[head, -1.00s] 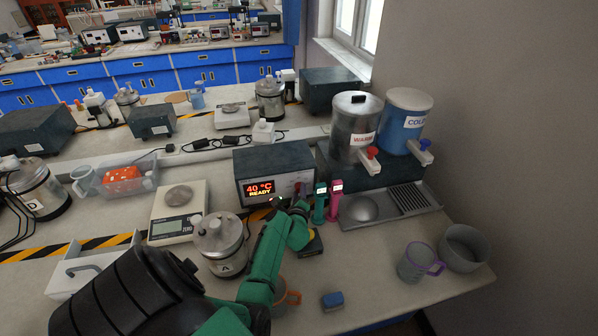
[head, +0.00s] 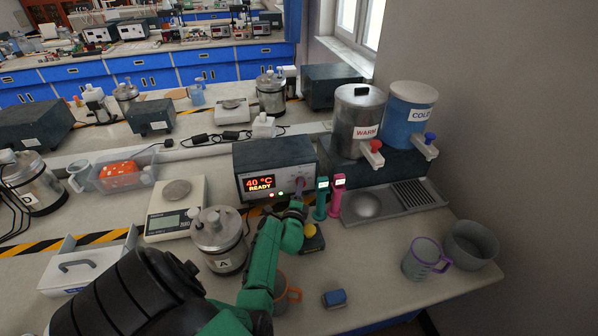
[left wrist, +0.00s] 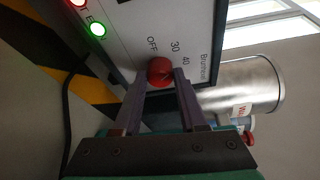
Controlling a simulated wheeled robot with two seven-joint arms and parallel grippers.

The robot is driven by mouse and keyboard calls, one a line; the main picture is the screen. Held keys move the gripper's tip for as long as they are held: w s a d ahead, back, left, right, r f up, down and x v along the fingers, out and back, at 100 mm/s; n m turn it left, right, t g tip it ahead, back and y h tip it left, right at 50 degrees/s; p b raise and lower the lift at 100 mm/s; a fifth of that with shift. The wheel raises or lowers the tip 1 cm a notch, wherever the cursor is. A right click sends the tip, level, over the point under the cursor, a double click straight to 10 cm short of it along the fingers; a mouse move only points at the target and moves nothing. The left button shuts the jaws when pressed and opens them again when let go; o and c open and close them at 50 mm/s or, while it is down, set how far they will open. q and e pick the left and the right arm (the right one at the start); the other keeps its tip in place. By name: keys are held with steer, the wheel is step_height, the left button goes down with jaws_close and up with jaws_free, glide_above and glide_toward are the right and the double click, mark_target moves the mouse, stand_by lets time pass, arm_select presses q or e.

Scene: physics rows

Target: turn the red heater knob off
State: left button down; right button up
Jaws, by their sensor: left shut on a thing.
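The heater box (head: 275,170) stands on the bench with a lit red display reading 40 °C READY. The red heater knob (left wrist: 160,71) is on its front panel, with OFF, 30 and 40 marks around it in the left wrist view. My left gripper (left wrist: 162,84) has its two fingers on either side of the knob and is shut on it. In the head view my left gripper (head: 298,190) is at the right part of the heater's front, and its fingers hide the knob. My right gripper is in no view.
Green (head: 321,198) and pink (head: 337,195) upright devices stand just right of my gripper. Jar A (head: 219,240) and the scale (head: 175,208) are to the left. The orange-handled mug (head: 283,292) and blue block (head: 334,298) are in front.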

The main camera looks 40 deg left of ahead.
arm_select(q)
steer(key=shift+w+r, duration=0.15)
steer(key=shift+r, duration=0.05)
steer(key=c, duration=0.6)
jaws_free()
steer(key=shift+o, duration=0.8)
steer(key=shift+w+f, duration=0.15)
steer(key=shift+f, duration=0.05)
